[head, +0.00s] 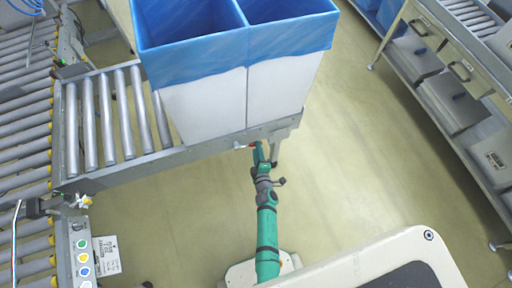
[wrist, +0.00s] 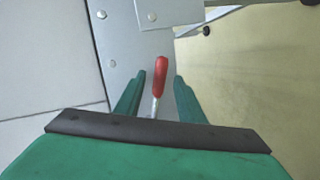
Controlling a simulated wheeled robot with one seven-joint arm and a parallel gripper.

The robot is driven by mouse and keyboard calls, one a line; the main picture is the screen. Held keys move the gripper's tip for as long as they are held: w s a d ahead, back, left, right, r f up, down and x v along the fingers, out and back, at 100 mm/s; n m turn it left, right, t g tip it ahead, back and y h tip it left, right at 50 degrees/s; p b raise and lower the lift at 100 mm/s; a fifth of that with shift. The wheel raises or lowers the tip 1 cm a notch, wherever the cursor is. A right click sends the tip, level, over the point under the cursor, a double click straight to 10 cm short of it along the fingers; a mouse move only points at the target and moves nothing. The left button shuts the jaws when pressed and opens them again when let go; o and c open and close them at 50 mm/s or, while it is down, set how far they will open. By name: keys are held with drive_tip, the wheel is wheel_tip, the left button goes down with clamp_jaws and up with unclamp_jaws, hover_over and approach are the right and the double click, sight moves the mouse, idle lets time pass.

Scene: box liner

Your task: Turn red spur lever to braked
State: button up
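The red spur lever (wrist: 160,76) shows in the wrist view as a red grip on a thin metal rod, in front of the grey steel side rail (wrist: 118,45). In the head view its small red tip (head: 240,146) shows at the rail of the roller spur. My gripper (wrist: 158,92) is open, with one green finger on each side of the lever and a gap to both. In the head view my gripper (head: 257,150) is at the rail below the boxes. The lever's lower end is hidden behind my gripper's body.
Two white boxes with blue liners (head: 248,70) stand on the spur above the lever. A post with coloured buttons (head: 83,257) is at the lower left. A bench with grey bins (head: 455,100) is at the right. The floor between is clear.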

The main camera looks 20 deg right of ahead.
drive_tip(key=shift+x, duration=1.05)
drive_tip(key=shift+c, duration=0.6)
clamp_jaws()
